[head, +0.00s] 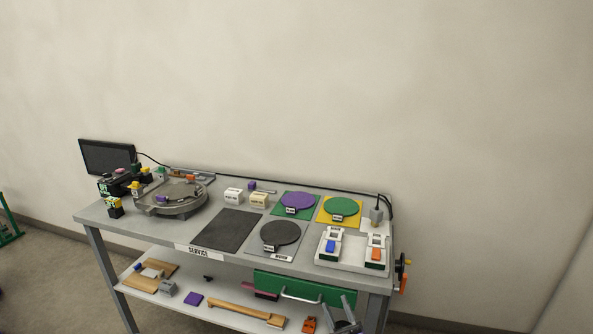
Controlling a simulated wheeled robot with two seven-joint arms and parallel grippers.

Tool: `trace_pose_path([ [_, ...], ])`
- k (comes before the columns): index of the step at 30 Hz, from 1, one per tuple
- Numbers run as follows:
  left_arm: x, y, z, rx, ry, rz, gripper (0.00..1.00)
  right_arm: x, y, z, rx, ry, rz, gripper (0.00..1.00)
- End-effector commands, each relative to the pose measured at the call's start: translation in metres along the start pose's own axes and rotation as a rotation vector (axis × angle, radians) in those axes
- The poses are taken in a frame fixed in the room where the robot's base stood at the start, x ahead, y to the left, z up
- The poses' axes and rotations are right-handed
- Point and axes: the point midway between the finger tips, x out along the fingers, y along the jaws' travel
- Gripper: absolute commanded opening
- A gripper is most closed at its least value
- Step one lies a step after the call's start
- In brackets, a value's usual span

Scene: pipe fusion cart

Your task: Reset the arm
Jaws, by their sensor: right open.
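My right gripper (344,313) shows at the bottom edge of the head view, right of centre. Its two grey fingers are apart and nothing shows between them. In the picture it overlaps the area below the front right of the service cart (194,251). The rest of my right arm is cut off by the frame. My left gripper is not in view.
On the cart top are a round grey fixture (180,210), a dark mat (228,229), purple (297,201), green (342,206) and black (281,233) discs, and a white tray (343,264). A monitor (106,157) stands back left. A green drawer (303,288) and lower shelf (226,292) lie below.

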Motion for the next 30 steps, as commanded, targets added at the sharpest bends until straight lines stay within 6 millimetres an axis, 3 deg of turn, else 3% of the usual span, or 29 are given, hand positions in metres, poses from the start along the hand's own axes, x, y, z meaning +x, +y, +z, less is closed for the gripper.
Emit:
trace_pose_path([
  [1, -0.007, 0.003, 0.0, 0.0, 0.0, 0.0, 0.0, 0.003, -0.032, -0.007, 0.137, -0.086, -0.104, 0.51],
  [2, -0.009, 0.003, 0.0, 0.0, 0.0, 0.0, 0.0, -0.001, -0.05, -0.007, 0.217, -0.151, -0.16, 0.51],
  [5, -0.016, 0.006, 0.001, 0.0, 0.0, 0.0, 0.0, -0.03, -0.107, -0.01, 0.463, -0.4, -0.331, 0.51],
  [8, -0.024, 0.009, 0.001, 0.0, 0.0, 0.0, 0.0, -0.083, -0.15, -0.018, 0.68, -0.718, -0.464, 0.51],
  [10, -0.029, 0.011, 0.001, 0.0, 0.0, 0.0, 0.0, -0.133, -0.167, -0.028, 0.808, -0.979, -0.519, 0.51],
  [12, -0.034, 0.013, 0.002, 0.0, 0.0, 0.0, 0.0, -0.185, -0.172, -0.042, 0.906, -1.244, -0.526, 0.51],
  [15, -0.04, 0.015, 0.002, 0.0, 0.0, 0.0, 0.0, -0.253, -0.162, -0.067, 1.002, -1.598, -0.463, 0.51],
  [19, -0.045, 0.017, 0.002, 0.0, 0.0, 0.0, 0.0, -0.316, -0.138, -0.104, 1.066, -1.952, -0.305, 0.51],
  [24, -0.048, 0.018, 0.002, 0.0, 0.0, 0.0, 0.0, -0.356, -0.118, -0.136, 1.093, -2.188, -0.135, 0.51],
  [30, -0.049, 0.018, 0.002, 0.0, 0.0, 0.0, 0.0, -0.362, -0.114, -0.141, 1.098, -2.225, -0.099, 0.51],
])
